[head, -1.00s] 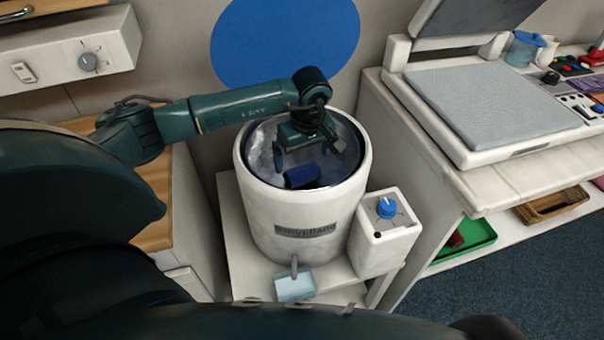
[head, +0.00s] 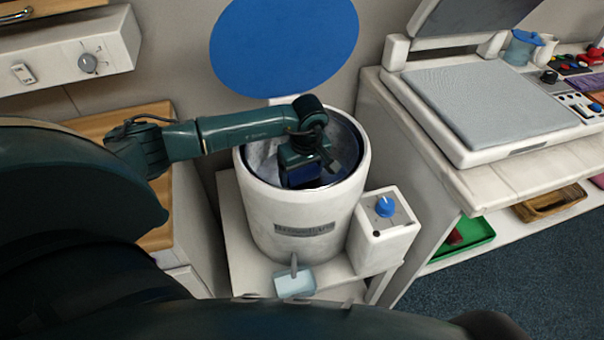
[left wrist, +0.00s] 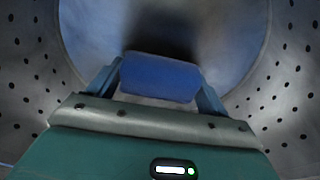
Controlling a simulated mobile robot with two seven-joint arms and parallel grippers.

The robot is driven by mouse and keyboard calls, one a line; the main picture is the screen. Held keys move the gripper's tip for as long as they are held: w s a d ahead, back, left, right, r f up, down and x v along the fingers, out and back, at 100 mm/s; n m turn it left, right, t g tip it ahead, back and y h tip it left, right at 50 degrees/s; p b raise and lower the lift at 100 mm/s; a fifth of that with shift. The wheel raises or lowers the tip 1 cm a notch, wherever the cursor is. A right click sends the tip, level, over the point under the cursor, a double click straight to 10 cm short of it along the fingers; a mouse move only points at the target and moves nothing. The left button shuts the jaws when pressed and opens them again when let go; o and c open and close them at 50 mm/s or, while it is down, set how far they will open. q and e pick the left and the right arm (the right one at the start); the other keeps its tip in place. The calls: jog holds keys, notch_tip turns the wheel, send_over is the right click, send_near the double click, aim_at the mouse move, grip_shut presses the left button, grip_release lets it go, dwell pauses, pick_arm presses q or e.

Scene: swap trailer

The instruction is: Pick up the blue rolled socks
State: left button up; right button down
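The blue rolled socks (head: 300,173) are inside the white drum (head: 300,225), low in its metal tub and partly hidden by my left gripper in the head view. In the left wrist view the socks (left wrist: 160,77) lie as a blue roll across the space between the two fingers. My left gripper (left wrist: 160,80) is open around them, one finger at each end of the roll. Any gap between fingers and socks is too small to make out. My right gripper is not in view.
The drum's rim and perforated metal wall (left wrist: 285,70) surround my left gripper closely. A white control box with a blue knob (head: 386,207) stands to the right of the drum. A wooden-topped cabinet (head: 155,225) is at left, and a white bench with a press (head: 490,100) at right.

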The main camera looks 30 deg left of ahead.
pick_arm(q)
jog(key=c, duration=0.6)
